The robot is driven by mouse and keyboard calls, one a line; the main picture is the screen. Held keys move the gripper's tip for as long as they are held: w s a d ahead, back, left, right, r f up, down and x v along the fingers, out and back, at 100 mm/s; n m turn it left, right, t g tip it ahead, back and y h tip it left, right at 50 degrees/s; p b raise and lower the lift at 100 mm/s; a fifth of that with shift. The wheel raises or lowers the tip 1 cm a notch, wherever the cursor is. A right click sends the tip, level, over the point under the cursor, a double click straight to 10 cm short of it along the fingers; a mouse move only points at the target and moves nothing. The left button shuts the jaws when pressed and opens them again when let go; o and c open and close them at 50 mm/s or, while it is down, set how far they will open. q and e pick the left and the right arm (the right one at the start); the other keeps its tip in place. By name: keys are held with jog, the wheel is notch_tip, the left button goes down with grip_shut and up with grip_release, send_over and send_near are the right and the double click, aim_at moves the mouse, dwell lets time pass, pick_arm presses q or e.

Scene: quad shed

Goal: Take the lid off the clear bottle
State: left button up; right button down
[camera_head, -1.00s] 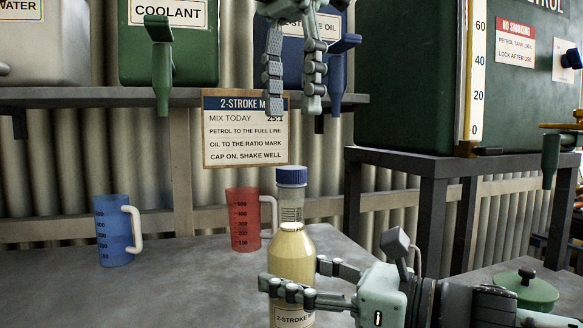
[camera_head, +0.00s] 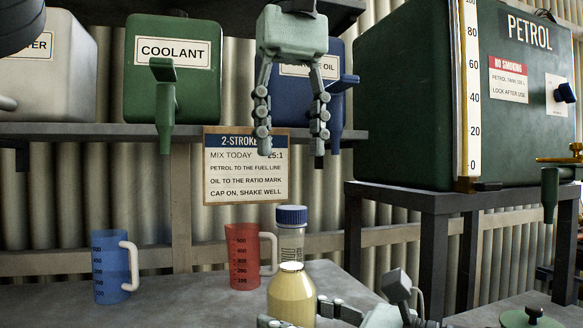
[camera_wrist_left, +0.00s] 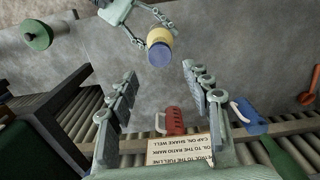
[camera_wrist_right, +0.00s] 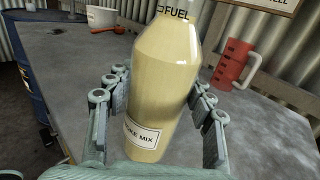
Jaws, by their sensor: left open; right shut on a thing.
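The clear bottle (camera_head: 291,298) holds pale yellow liquid and stands upright, with a blue lid (camera_head: 291,215) on its neck. My right gripper (camera_head: 305,318) is shut around the bottle's body, low in the head view; the right wrist view shows its fingers on both sides of the bottle (camera_wrist_right: 162,85). My left gripper (camera_head: 292,145) is open and empty, pointing down above the lid and apart from it. In the left wrist view the lid (camera_wrist_left: 160,54) shows beyond the open fingers.
A blue jug (camera_head: 110,270) and a red jug (camera_head: 240,258) stand on the grey bench (camera_head: 165,300) left of the bottle. A mix notice (camera_head: 245,180) hangs behind. The shelf (camera_head: 90,130) carries coolant and oil tanks. The petrol tank (camera_head: 410,110) is at right.

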aim_at(292, 207)
pick_arm(q)
jog(key=shift+m, duration=0.3)
jog(key=shift+f, duration=4)
jog(key=shift+c, duration=0.6)
